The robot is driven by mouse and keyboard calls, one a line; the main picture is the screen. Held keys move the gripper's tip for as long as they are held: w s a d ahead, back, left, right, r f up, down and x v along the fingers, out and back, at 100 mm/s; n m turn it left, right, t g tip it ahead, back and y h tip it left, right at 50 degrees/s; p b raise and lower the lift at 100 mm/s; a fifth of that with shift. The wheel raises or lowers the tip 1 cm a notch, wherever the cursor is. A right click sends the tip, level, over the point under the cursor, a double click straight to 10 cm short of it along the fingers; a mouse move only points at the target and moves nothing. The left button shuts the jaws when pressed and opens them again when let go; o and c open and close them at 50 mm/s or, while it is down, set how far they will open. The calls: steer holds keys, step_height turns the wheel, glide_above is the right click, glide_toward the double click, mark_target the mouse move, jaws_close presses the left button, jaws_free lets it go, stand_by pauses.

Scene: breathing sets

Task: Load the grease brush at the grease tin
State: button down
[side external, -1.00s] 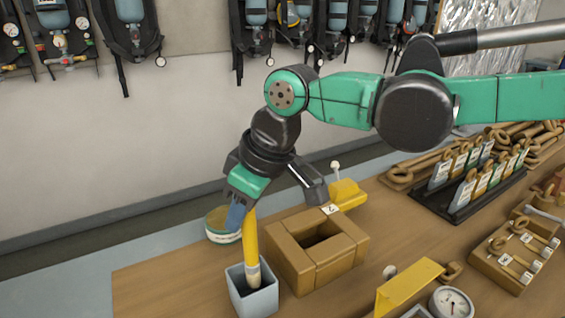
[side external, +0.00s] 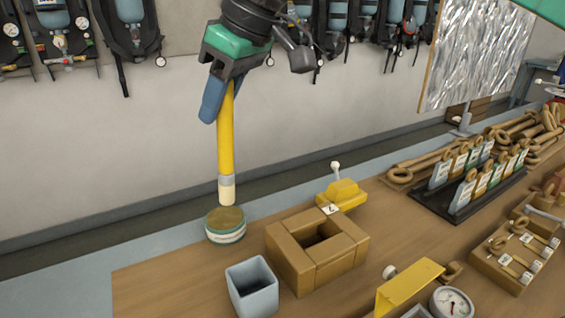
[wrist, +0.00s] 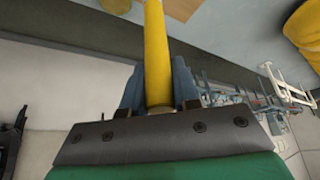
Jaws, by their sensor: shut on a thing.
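My gripper (side external: 216,97) is shut on the yellow handle of the grease brush (side external: 226,140), which hangs upright with its pale bristle end down. The handle also shows between the blue fingers in the wrist view (wrist: 157,55). The grease tin (side external: 225,226) is a round, low tin with a brown top and a pale label band, on the bench near its back edge. The brush tip appears just above the tin in the side view; whether it touches the grease I cannot tell. The grey square cup (side external: 252,288) stands empty of the brush at the front.
A brown block frame with a square opening (side external: 300,262) stands right of the tin and cup. A yellow device with a white knob (side external: 342,194) is behind it. A yellow bracket (side external: 408,285) and a gauge (side external: 452,303) are at front right. A tag rack (side external: 470,195) lies further right.

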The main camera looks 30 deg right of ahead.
steer(key=w+d+f+t+y, duration=0.1)
steer(key=w+d+f, duration=0.3)
steer(key=w+f, duration=0.6)
steer(key=shift+f+t, duration=0.8)
steer(key=shift+f, duration=1.5)
stand_by(0.5)
steer(key=shift+r, duration=0.1)
step_height(320, 180, up, 7)
stand_by(0.7)
stand_by(0.4)
